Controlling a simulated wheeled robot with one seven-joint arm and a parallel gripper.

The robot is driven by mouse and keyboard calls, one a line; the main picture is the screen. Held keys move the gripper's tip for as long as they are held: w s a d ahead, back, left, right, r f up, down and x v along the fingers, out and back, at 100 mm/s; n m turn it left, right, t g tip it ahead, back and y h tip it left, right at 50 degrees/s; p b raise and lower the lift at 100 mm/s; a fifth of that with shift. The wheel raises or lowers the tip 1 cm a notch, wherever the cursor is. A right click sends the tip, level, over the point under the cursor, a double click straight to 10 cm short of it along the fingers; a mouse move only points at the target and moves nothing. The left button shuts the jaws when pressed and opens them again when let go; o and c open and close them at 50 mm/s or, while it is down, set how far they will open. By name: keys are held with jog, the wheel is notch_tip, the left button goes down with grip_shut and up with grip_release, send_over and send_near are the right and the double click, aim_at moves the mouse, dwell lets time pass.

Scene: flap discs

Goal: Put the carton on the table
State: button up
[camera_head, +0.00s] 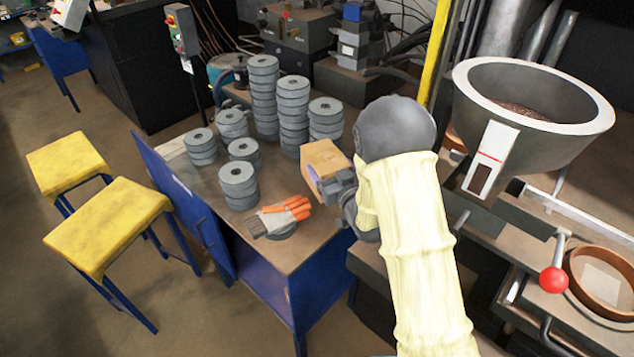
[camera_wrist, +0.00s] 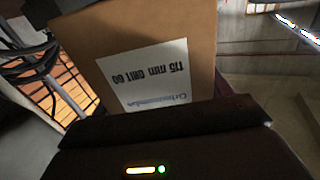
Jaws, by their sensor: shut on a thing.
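The carton (camera_head: 324,157) is a small brown box, held up at the right side of the table in the head view. My gripper (camera_head: 331,181) is shut on it, and my arm hides part of both. In the wrist view the carton (camera_wrist: 185,28) fills the upper middle, with a white printed label facing the camera. The dark body of my gripper covers the lower part of that view, and its fingertips are hidden. The table (camera_head: 283,250) has a brown top and blue sides; I cannot tell whether the carton touches it.
Several stacks of grey flap discs (camera_head: 293,108) crowd the back and middle of the table. Orange and grey gloves (camera_head: 284,215) lie near its front. Bare top shows at the front right. Two yellow stools (camera_head: 108,222) stand left; a grey hopper (camera_head: 540,115) stands right.

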jog(key=shift+f, duration=1.15)
jog(key=shift+f, duration=0.1)
jog(key=shift+f+p, duration=0.35)
jog(key=shift+f, duration=1.65)
jog(key=shift+f, duration=0.1)
jog(key=o, duration=1.7)
jog(key=shift+f, duration=0.1)
jog(key=b+v, duration=0.2)
jog(key=v, duration=0.4)
jog(key=shift+s+d, duration=0.1)
jog(key=shift+s, duration=0.1)
jog(key=shift+s+d, duration=0.25)
jog(key=shift+s, duration=0.25)
